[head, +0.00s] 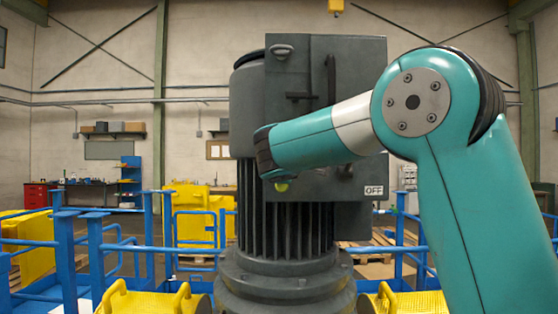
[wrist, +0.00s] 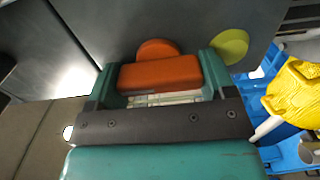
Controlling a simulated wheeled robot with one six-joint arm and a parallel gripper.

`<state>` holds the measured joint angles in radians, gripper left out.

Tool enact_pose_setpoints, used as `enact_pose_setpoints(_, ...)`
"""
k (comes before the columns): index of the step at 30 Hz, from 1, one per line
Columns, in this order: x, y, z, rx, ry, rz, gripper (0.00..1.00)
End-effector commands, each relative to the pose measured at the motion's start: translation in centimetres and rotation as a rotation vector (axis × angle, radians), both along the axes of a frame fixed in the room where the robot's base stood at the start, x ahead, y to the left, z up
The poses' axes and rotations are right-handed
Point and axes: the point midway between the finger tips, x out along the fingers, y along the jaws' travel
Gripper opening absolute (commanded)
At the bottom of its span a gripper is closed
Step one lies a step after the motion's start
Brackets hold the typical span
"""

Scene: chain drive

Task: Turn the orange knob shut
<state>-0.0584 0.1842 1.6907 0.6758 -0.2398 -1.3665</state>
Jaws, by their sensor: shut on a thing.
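The orange knob (wrist: 160,73) shows in the wrist view on a dark grey panel, its bar lying crosswise in the picture with a round orange part behind it. My gripper (wrist: 161,78) has one teal finger at each end of the bar and is shut on it. In the head view the knob and my gripper's fingers are hidden behind my teal arm, which reaches to the grey motor housing (head: 318,85). A yellow-green round part (wrist: 229,46) sits on the panel just right of the right finger; it also shows below my arm in the head view (head: 282,187).
A sign reading OFF (head: 374,190) is on the housing, right of my arm's end. Blue railings (head: 190,249) and yellow machine parts (head: 198,205) stand around the motor. Yellow and blue parts (wrist: 295,90) lie right of my gripper in the wrist view.

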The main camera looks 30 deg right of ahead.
Motion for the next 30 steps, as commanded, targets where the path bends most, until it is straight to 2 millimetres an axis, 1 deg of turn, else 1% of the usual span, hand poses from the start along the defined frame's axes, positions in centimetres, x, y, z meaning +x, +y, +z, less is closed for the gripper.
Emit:
enact_pose_setpoints(17,0.08,0.17,0.1,-0.028,0.015,0.006,0.53)
enact_pose_setpoints(18,0.08,0.17,0.1,-0.028,0.015,0.006,0.81)
enact_pose_setpoints(20,0.08,0.15,0.09,-0.028,0.015,0.005,0.95)
enact_pose_setpoints(21,0.06,0.13,0.07,-0.027,0.016,0.004,1.0)
enact_pose_setpoints(27,-0.03,0.03,0.02,-0.026,0.017,0.002,1.0)
enact_pose_setpoints(30,-0.45,0.38,-0.05,-0.026,0.015,0.003,1.0)
